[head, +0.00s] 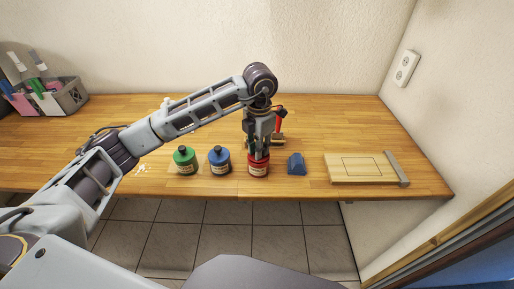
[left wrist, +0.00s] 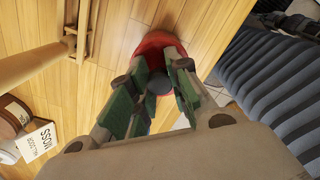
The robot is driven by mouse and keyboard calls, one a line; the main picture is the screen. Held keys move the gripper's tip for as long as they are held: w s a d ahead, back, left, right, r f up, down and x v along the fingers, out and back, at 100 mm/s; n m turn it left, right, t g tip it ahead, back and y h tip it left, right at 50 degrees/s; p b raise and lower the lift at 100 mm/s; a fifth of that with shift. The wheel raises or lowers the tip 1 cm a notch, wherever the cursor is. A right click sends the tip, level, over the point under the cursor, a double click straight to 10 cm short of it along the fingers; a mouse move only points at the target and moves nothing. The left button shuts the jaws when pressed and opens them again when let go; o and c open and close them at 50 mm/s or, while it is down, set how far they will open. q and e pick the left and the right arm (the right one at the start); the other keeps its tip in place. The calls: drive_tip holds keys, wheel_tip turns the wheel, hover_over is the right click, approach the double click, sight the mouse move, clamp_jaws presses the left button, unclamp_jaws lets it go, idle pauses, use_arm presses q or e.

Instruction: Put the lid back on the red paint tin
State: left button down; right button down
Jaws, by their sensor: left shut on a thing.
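The red paint tin (head: 258,170) stands near the front edge of the wooden bench, with a pale label on its front. My left gripper (head: 258,152) points straight down over it. In the left wrist view its green-padded fingers (left wrist: 152,82) are shut on the dark round knob of the red lid (left wrist: 160,45). The lid is at the tin's mouth; the fingers hide much of it, and I cannot tell whether it is fully seated or slightly above the rim. My right gripper is not in view.
A blue tin (head: 220,161) and a green tin (head: 185,160) stand left of the red one. A blue wedge-shaped block (head: 297,165) is close on its right. A red-handled tool (head: 281,116) is behind my gripper. A wooden board (head: 355,168) lies right, a caddy (head: 66,98) far left.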

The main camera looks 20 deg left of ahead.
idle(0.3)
use_arm(q)
drive_tip(key=c, duration=1.3)
unclamp_jaws()
drive_tip(key=shift+o, duration=0.2)
drive_tip(key=o, duration=0.5)
drive_tip(key=shift+r, duration=0.15)
drive_tip(key=shift+r+p, duration=1.65)
drive_tip(key=shift+r, duration=1.7)
clamp_jaws()
